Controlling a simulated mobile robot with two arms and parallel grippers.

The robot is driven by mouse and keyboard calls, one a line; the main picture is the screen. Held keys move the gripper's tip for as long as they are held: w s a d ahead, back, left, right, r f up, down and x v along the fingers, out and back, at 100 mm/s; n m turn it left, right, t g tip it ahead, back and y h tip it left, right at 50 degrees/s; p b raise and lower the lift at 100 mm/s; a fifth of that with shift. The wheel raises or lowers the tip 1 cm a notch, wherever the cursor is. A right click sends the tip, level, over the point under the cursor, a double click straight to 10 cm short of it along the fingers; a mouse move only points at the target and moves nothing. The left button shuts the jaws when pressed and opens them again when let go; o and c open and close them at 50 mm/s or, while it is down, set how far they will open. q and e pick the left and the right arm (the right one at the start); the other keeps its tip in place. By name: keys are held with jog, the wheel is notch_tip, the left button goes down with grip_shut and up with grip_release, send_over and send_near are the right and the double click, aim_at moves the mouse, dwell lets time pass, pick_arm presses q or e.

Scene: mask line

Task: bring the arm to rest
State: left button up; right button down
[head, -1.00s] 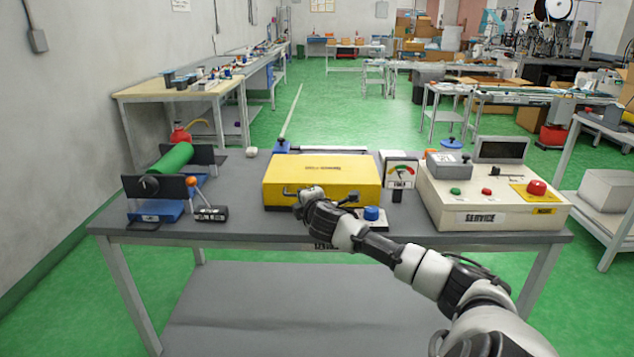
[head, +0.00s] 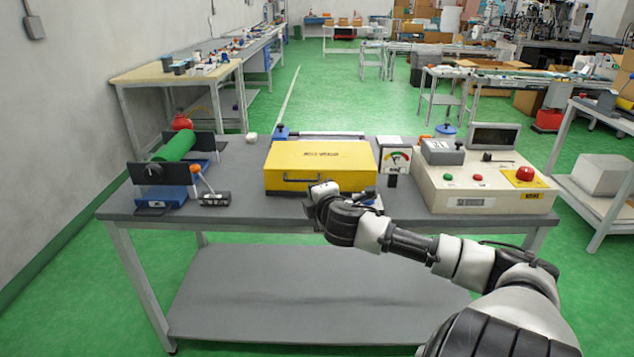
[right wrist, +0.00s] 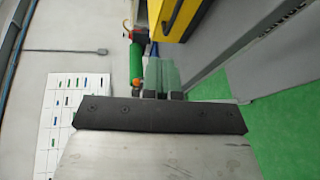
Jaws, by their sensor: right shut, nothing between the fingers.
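My right arm comes in from the lower right in the head view. Its gripper (head: 315,197) is shut and empty, just in front of the yellow case (head: 322,160) and near the table's front edge. In the right wrist view the gripper fingers (right wrist: 161,94) are close together with nothing held between them. A corner of the yellow case (right wrist: 183,18) shows at the top of that view, apart from the fingers. My left gripper is not in view.
On the grey table (head: 240,212) stand a green roller (head: 176,146) at left, a dial gauge (head: 396,158) and a service console (head: 478,197) with a red button at right. A small blue-knobbed part behind the arm is mostly hidden. The lower shelf is bare.

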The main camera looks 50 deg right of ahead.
jog(key=shift+s+a, duration=0.1)
jog(key=shift+s, duration=0.15)
jog(key=s+d+f+m+g+p, duration=0.1)
jog(key=s+d+f+m+g, duration=0.1)
jog(key=f, duration=0.7)
jog(key=s+d+f+m+g+p, duration=0.1)
jog(key=s+d+f+m+g, duration=0.15)
jog(key=f, duration=0.65)
jog(key=s+a+f+m+g+y+p, duration=0.1)
jog(key=s+a+f, duration=0.2)
jog(key=s+f, duration=0.35)
jog(key=s+a+f+m+g+y+p, duration=0.1)
jog(key=s+a+f+g+y, duration=0.15)
jog(key=f, duration=0.75)
jog(key=s+a+f+m+g+y+p, duration=0.1)
jog(key=s+a+f+m+g+p, duration=0.1)
jog(key=s+a+f, duration=0.9)
jog(key=s+a+f+m+g+y, duration=0.1)
jog(key=s+a+f, duration=0.3)
jog(key=s+a, duration=0.4)
jog(key=s+a+f+m+g+y+p, duration=0.1)
jog(key=s+a+f, duration=0.3)
jog(key=s+a, duration=0.5)
jog(key=shift+s+a+g+y, duration=0.25)
jog(key=shift+a+g+y, duration=0.05)
jog(key=shift+a+y, duration=0.35)
